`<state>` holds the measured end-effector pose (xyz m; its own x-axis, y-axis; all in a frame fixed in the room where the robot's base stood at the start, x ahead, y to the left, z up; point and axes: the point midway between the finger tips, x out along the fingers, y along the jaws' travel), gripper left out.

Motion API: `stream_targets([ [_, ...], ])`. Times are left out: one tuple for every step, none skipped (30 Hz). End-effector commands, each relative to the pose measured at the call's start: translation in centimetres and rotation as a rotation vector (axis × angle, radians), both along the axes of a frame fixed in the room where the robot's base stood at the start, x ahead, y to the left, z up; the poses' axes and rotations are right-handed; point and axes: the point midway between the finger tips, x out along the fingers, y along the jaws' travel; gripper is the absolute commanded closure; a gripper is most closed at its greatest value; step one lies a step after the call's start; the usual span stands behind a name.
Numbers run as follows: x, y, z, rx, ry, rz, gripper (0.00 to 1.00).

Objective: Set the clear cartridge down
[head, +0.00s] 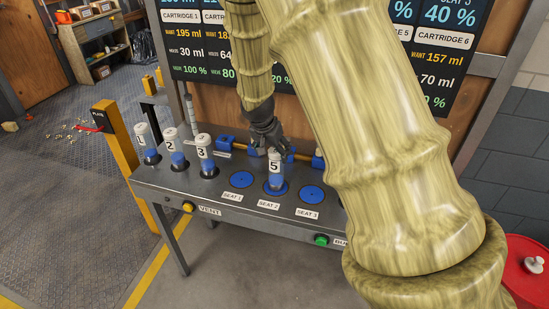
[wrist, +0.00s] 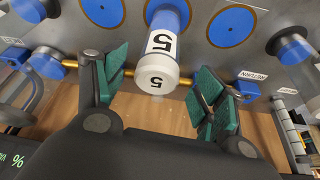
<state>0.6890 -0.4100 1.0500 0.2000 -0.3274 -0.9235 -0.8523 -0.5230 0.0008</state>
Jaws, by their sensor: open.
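The clear cartridge marked 5 (head: 275,169) stands upright on the blue disc of seat 2 (head: 276,192), with blue contents low in it and a white cap. In the wrist view, cartridge 5 (wrist: 161,47) shows its white cap towards me, between and ahead of the green finger pads. My gripper (head: 270,147) is just above and behind the cap in the head view. In the wrist view my gripper (wrist: 160,90) is open, with a gap on both sides of the cartridge.
Cartridges 1 (head: 145,143), 2 (head: 173,148) and 3 (head: 205,157) stand at the bench's left. Seat 1 (head: 241,180) and seat 3 (head: 311,194) are empty. A brass pipe (wrist: 130,72) with blue fittings runs behind the seats. My arm hides the bench's right side.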

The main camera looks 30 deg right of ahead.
Motion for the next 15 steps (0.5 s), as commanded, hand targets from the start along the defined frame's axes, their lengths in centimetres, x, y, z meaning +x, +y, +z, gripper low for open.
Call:
stream_targets([
  [-0.1, 0.2, 0.4, 0.001, -0.003, -0.001, 0.30],
  [-0.2, 0.3, 0.8, 0.001, -0.003, -0.001, 0.30],
  [-0.2, 0.5, 1.2, 0.000, -0.002, 0.001, 0.30],
  [-0.3, 0.6, 1.5, 0.000, -0.002, 0.001, 0.30],
  [-0.4, 0.7, 1.8, 0.000, -0.002, 0.000, 0.30],
  [-0.5, 0.9, 2.2, 0.000, -0.002, -0.001, 0.30],
  [-0.6, 1.0, 2.5, 0.001, -0.001, -0.001, 0.30],
  [-0.6, 1.1, 2.8, 0.001, -0.002, 0.000, 0.30],
  [-0.7, 1.2, 3.2, 0.001, -0.002, 0.001, 0.30],
  [-0.8, 1.3, 3.5, 0.000, -0.001, 0.000, 0.30],
  [-0.8, 1.4, 3.7, 0.001, -0.001, -0.001, 0.30],
  [-0.9, 1.5, 4.1, 0.001, -0.001, -0.001, 0.30],
  [-0.9, 1.6, 4.3, 0.001, -0.001, -0.001, 0.30],
  [-1.0, 1.6, 4.5, 0.001, -0.001, -0.001, 0.30],
  [-1.0, 1.7, 4.7, 0.000, -0.001, 0.000, 0.30],
])
